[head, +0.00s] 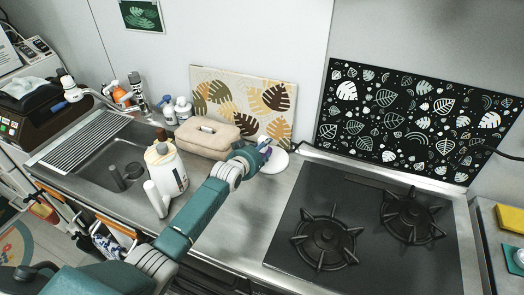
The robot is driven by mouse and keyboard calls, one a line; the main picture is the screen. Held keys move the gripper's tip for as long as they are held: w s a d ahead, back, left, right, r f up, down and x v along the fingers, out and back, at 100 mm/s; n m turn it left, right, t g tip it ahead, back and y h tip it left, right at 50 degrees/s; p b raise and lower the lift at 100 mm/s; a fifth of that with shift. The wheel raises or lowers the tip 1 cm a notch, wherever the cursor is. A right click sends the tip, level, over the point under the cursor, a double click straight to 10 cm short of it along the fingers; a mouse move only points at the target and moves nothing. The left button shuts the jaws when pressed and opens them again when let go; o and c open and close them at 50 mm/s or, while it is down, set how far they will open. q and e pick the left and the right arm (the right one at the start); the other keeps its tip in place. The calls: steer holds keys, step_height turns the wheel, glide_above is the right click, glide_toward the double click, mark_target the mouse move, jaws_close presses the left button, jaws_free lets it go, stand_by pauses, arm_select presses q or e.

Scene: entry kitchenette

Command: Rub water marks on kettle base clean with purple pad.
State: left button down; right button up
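The kettle base (274,162) is a white round disc on the steel counter, left of the hob. Water marks on it are too small to make out. My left gripper (262,149) reaches over the base's back left part and hides some of it. A small bit of purple, the purple pad (267,142), shows at its fingertips, and the gripper appears shut on it. Whether the pad touches the base cannot be told. The white kettle (167,172) stands upright apart from the base, to the left by the sink. My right gripper is not in view.
A beige lidded box (207,139) stands close to the left of my gripper, before a leaf-patterned board (243,105). The black gas hob (365,235) lies to the right. The sink (115,165) is at the left. Counter in front of the base is clear.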

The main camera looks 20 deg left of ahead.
arm_select(q)
steer(key=shift+s, duration=0.15)
steer(key=shift+s+f+p, duration=0.1)
steer(key=shift+s+p, duration=0.45)
steer(key=shift+p, duration=0.15)
steer(key=shift+s+a+f, duration=0.1)
steer(key=shift+s, duration=0.25)
steer(key=shift+w, duration=0.1)
steer(key=shift+w+b, duration=0.6)
steer(key=shift+w, duration=0.3)
